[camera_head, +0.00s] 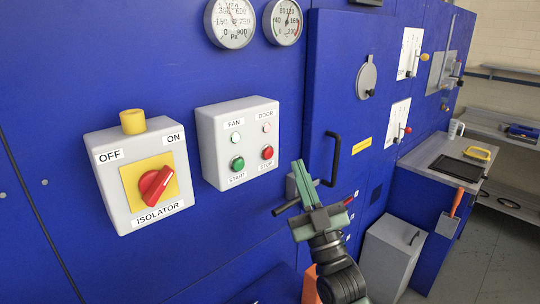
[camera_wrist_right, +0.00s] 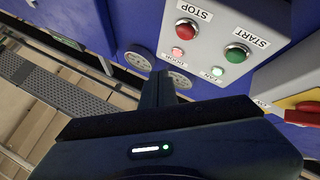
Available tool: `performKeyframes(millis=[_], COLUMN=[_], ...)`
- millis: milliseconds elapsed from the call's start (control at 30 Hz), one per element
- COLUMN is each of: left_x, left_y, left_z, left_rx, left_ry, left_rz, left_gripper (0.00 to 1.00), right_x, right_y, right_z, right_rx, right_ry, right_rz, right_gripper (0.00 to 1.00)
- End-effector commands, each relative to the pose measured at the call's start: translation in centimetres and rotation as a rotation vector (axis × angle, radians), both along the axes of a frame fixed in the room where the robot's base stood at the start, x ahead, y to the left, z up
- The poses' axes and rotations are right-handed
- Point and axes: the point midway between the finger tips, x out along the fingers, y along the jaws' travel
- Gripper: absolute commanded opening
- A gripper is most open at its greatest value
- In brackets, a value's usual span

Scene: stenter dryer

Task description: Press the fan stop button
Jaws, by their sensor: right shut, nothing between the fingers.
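The red stop button (camera_head: 267,153) sits at the lower right of the grey fan control box (camera_head: 208,150), above the STOP label. The green start button (camera_head: 237,163) is to its left, with small FAN and DOOR lamps above. In the right wrist view the stop button (camera_wrist_right: 187,29) is at the upper middle, left of the green start button (camera_wrist_right: 236,53). My right gripper (camera_head: 300,166) is shut and empty, to the right of and slightly below the stop button in the head view, apart from it. In the right wrist view its fingers (camera_wrist_right: 158,82) point toward the panel. My left gripper is not in view.
An isolator box (camera_head: 114,189) with a red rotary handle (camera_head: 156,186) is left of the control box. Two gauges (camera_head: 233,22) are above. A blue door with a black handle (camera_head: 335,160) is to the right. A workbench (camera_head: 424,151) stands at the far right.

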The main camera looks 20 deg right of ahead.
Motion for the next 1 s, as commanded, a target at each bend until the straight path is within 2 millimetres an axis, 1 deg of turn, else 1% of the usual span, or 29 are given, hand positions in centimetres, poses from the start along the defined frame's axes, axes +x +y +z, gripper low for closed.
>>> performKeyframes(millis=[33,200,400,567,1000], left_x=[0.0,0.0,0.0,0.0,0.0], left_y=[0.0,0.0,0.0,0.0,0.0], left_z=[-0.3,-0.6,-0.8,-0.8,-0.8], left_rx=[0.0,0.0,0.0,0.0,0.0], left_ry=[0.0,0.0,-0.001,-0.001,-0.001], left_rz=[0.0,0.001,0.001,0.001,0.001], left_gripper=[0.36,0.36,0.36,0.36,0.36], right_x=[0.8,2.9,4.5,4.9,4.9], right_y=[0.2,1.0,1.5,1.7,1.7], right_z=[-0.1,-0.1,0.0,-0.1,0.0], right_rx=[0.002,0.002,0.001,0.0,0.0], right_ry=[-0.002,0.001,0.0,0.001,0.001], right_rz=[0.0,0.001,-0.001,0.0,0.0], right_gripper=[0.0,0.0,0.0,0.0,0.0])
